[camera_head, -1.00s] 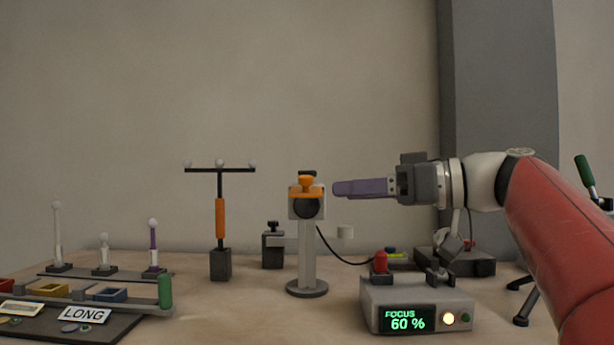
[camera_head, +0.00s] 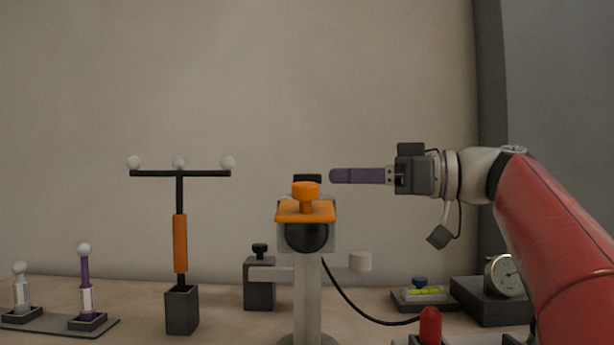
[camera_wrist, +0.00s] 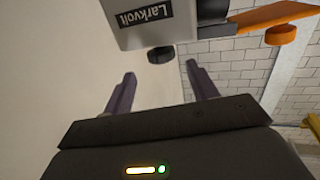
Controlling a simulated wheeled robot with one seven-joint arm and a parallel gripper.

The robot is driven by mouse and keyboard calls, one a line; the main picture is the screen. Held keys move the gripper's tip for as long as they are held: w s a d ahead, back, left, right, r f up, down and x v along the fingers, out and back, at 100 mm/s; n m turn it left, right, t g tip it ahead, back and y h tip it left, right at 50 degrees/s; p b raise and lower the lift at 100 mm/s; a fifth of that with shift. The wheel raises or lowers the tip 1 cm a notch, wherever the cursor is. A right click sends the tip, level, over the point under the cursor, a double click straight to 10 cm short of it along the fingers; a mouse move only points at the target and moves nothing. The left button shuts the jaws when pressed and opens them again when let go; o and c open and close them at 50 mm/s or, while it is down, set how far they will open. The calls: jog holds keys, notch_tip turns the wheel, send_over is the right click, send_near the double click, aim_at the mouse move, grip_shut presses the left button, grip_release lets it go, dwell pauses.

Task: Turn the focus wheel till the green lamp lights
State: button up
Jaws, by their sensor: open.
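The measuring head (camera_head: 328,238) is a pale box on a post, with a dark round lens in front and an orange plate and orange knob (camera_head: 306,190) on top. A dark knob sticks out from the head's labelled body in the wrist view (camera_wrist: 161,54); it looks like the focus wheel. My gripper (camera_head: 334,176) is open and empty, just right of the head and about level with its top. In the wrist view its fingers (camera_wrist: 160,72) are spread either side of the dark knob's line, short of it. The green lamp is out of view.
A stand with an orange grip (camera_head: 180,243) and white balls is to the left. A black cable (camera_head: 352,309) runs right from the post. A dial gauge (camera_head: 503,276) stands at the right.

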aim_at(316, 176)
jog(key=x, duration=0.7)
jog(key=shift+s, duration=0.1)
jog(key=shift+c, duration=0.5)
jog(key=c, duration=0.9)
jog(key=shift+o, duration=0.2)
jog(key=shift+f, duration=0.1)
jog(key=shift+t+b, duration=0.3)
jog(key=shift+b, duration=0.05)
jog(key=shift+f+m+t+h+b, duration=0.1)
jog(key=shift+m+t+h+b, duration=0.3)
jog(key=shift+m+t+b, duration=0.35)
jog(key=shift+s+m+t+h+b, duration=0.1)
jog(key=shift+m+t+h+b, duration=0.55)
jog(key=shift+t, duration=0.5)
jog(key=shift+m+t+h+b, duration=0.7)
jog(key=shift+m+t+h, duration=1.4)
jog(key=shift+t, duration=0.2)
